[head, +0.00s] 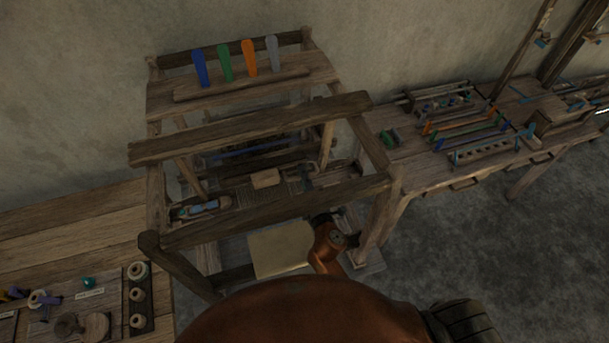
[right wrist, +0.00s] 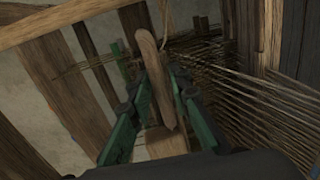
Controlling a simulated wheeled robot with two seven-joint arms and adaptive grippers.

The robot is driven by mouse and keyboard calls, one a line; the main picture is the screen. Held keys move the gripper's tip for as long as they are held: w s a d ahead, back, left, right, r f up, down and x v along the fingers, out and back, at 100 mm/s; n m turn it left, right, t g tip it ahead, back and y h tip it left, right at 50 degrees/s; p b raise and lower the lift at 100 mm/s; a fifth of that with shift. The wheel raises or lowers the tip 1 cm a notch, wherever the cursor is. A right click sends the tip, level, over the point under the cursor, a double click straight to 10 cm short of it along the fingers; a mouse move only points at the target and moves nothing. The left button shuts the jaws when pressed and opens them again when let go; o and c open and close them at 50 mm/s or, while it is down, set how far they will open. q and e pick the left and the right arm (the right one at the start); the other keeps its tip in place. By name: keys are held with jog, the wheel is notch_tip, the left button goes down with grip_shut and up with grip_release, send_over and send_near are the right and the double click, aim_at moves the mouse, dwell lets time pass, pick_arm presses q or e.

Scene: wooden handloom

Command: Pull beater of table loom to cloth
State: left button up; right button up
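The wooden table loom (head: 265,123) stands in the middle of the head view, with warp threads (head: 245,195) inside its frame. My right arm reaches in from below, and my right gripper (head: 305,181) is inside the loom, small and dark there. In the right wrist view its green fingers (right wrist: 158,92) lie on both sides of a round-ended wooden bar (right wrist: 153,70), perhaps part of the beater. I cannot tell whether they press on it. Warp threads (right wrist: 255,95) run to the right of the bar. I cannot make out the cloth clearly. My left gripper is out of view.
Blue, green, orange and grey levers (head: 249,58) stand on top of the loom. A table with spools (head: 137,294) is at left, and a long bench (head: 440,172) at right.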

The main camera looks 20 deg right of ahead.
jog(key=c, duration=0.4)
grip_shut()
jog(key=shift+s, duration=0.1)
